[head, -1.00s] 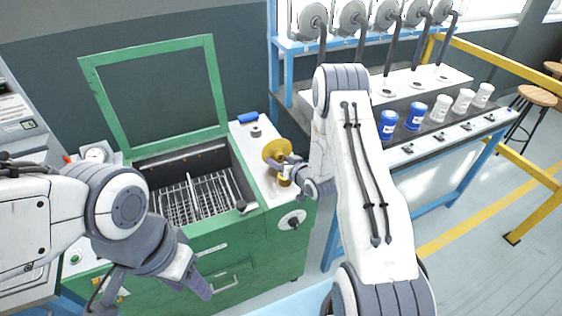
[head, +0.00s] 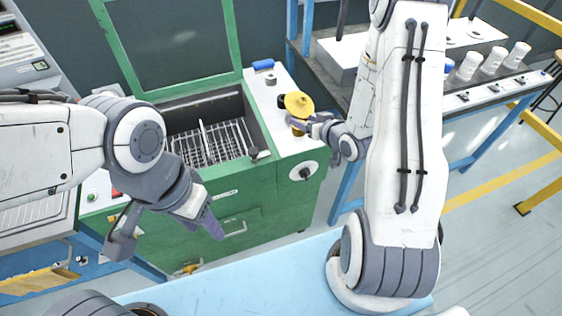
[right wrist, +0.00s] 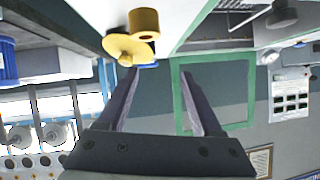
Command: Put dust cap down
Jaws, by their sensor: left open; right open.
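A yellow piece with a round disc (head: 299,104) and a short cylinder, which seems to be the dust cap, is at the right side of the green machine's white top. In the right wrist view the disc (right wrist: 125,48) is close to one fingertip, with the cylinder (right wrist: 144,24) beyond it. I cannot tell whether disc and finger touch. My right gripper (right wrist: 157,78) is open, with nothing between its fingers; in the head view it (head: 308,126) is beside the yellow piece. My left gripper (head: 168,234) is open and empty, in front of the machine.
The green machine's lid (head: 180,45) stands open over a basket (head: 212,142). A bench with white jars (head: 493,59) stands at the right. A light blue surface (head: 240,285) is in front.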

